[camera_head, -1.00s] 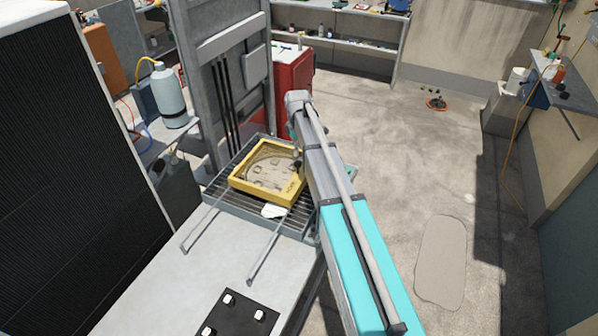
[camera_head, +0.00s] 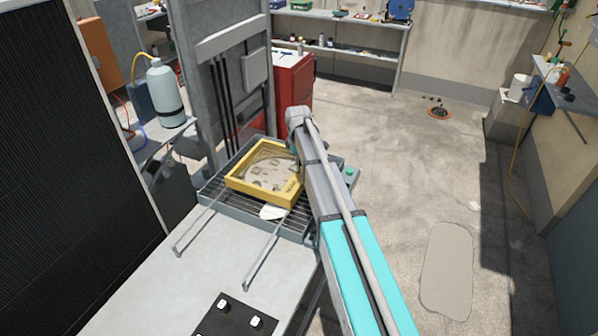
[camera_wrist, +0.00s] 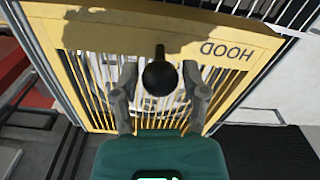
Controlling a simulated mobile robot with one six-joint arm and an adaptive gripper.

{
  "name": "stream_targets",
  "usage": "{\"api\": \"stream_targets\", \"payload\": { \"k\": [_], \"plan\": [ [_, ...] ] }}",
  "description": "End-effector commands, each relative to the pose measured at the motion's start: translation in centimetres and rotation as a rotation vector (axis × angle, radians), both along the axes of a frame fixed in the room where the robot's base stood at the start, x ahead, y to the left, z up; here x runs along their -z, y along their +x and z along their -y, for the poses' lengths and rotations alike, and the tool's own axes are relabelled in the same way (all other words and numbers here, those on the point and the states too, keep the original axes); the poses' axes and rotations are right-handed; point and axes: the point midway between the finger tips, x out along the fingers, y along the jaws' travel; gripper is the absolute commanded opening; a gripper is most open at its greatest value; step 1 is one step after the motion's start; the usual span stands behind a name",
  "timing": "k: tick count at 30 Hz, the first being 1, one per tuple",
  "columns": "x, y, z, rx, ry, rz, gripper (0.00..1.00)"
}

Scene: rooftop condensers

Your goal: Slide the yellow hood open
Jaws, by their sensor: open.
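The yellow hood (camera_head: 258,193) is a square frame with the word HOOD on its edge. It sits over a grey slatted grille (camera_head: 217,193) at the end of the pale work surface. In the wrist view the hood (camera_wrist: 200,42) fills the upper middle, with bars showing through it. A round black knob (camera_wrist: 160,76) on a short stem stands out from the hood. My gripper (camera_wrist: 159,70) is open, with one finger on each side of the knob. Gaps show between knob and fingers; contact at depth is unclear. In the head view my arm hides the gripper.
Two thin rails (camera_head: 263,255) run from the grille along the work surface (camera_head: 150,285). A white scrap (camera_head: 272,212) lies at the hood's near edge. A grey upright frame (camera_head: 215,85) and a red cabinet (camera_head: 292,78) stand behind. Open floor lies to the right.

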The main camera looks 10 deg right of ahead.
Motion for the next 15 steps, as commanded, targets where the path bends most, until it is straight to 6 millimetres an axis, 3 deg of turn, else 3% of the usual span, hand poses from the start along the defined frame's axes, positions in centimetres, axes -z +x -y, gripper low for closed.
{"api": "stream_targets", "payload": {
  "k": [6,15],
  "plan": [
    [1.5,0.0,0.0,0.001,0.0,0.0,0.57],
    [1.9,0.0,0.1,0.001,0.0,0.0,0.57]
  ]
}}
